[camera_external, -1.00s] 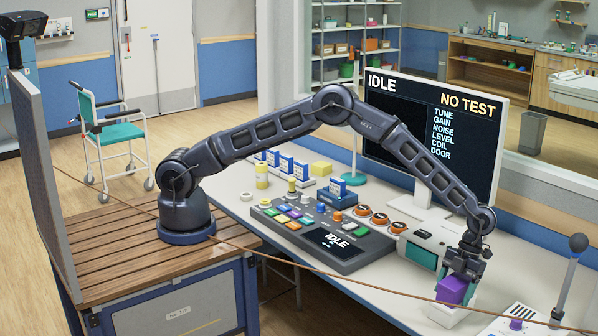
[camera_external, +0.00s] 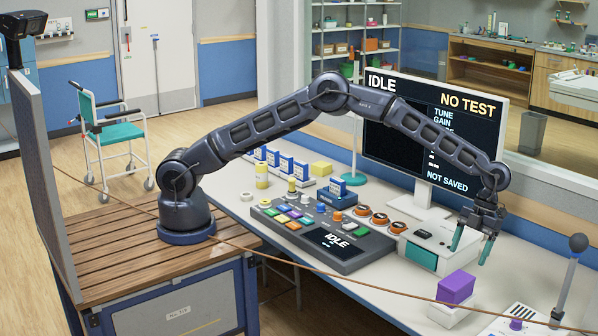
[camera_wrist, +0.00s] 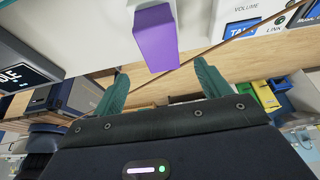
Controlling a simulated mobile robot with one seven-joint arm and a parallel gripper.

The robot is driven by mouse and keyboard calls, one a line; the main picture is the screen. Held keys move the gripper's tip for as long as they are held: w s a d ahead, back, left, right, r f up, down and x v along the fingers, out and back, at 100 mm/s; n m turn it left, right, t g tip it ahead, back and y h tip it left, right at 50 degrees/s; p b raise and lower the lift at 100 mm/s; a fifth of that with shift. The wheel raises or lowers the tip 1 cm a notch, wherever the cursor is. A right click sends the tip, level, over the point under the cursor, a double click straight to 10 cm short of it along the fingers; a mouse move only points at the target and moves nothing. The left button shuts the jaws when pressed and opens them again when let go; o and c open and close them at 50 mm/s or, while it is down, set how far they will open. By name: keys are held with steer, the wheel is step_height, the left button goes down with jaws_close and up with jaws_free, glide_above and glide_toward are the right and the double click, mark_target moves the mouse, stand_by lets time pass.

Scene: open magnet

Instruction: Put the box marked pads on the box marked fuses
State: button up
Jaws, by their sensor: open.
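A purple box (camera_external: 456,287) sits on top of a white box (camera_external: 449,313) near the front edge of the white table, at the lower right of the external view. I cannot read any marking on either box, so I cannot tell which is pads or fuses. My gripper (camera_external: 469,256) is above the purple box, apart from it, with its teal fingers spread and nothing between them. In the wrist view the purple box (camera_wrist: 154,38) shows beyond the open fingertips.
A white unit with a green front (camera_external: 422,255) stands just left of my gripper. The monitor (camera_external: 400,150) rises behind my arm. A lever (camera_external: 566,275) and a white panel (camera_external: 515,326) are at right. A brown cable (camera_external: 330,282) crosses the foreground.

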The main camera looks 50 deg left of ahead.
steer(key=shift+w+r, duration=0.1)
